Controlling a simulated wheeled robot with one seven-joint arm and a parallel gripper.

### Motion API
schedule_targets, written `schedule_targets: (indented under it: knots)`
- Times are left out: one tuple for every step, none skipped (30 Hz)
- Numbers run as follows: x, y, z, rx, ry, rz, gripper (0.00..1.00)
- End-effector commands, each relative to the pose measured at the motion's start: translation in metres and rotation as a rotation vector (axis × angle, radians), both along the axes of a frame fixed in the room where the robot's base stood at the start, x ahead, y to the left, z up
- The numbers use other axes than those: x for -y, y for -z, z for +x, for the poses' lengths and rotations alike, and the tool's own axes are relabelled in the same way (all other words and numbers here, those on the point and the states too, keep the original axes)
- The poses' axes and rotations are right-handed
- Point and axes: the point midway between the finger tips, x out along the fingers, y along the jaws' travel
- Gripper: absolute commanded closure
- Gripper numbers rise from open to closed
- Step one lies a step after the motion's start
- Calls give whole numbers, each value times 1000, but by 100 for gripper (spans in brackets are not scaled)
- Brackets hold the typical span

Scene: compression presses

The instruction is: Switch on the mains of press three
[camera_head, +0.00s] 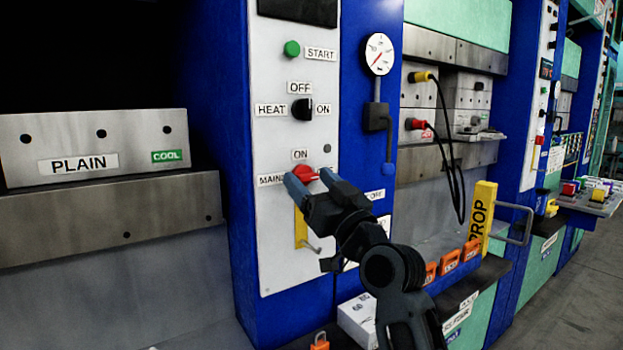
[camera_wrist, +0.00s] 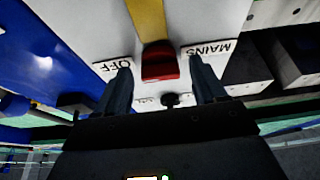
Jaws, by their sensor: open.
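The red mains switch (camera_head: 305,174) is on a white control panel (camera_head: 285,230), with ON above it, MAINS to its left and an OFF label to its right. My gripper (camera_head: 308,179) is open in front of it, and its fingers partly hide it. In the wrist view the red switch (camera_wrist: 161,63) shows between the two spread fingertips of my gripper (camera_wrist: 160,68), with MAINS and OFF upside down on either side. I cannot tell whether the fingers touch it, or exactly where its handle points. No press number shows on this panel.
Above are the black heat knob (camera_head: 302,109) and the green start button (camera_head: 291,48). A yellow strip (camera_head: 301,228) lies below the switch. A pressure gauge (camera_head: 379,54), hanging cables (camera_head: 447,150), a yellow prop (camera_head: 482,215) and orange padlocks (camera_head: 450,261) are to the right.

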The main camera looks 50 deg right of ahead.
Motion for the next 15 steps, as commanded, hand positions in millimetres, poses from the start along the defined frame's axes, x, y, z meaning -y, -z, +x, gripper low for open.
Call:
schedule_targets:
  knots:
    - [1,-1,2,0,0,0,30]
    - [1,-1,3,0,0,0,30]
    - [1,-2,3,0,0,0,30]
    - [1,-1,3,0,0,0,30]
    - [1,-1,4,0,0,0,30]
    - [1,-1,4,0,0,0,30]
    - [1,-1,3,0,0,0,30]
    - [1,-1,3,0,0,0,30]
    - [1,-1,3,0,0,0,30]
    - [1,-1,3,0,0,0,31]
    - [1,-1,3,0,0,0,34]
    - [1,-1,3,0,0,0,37]
    - [1,-1,3,0,0,0,40]
    - [1,-1,3,0,0,0,43]
    - [1,-1,3,0,0,0,47]
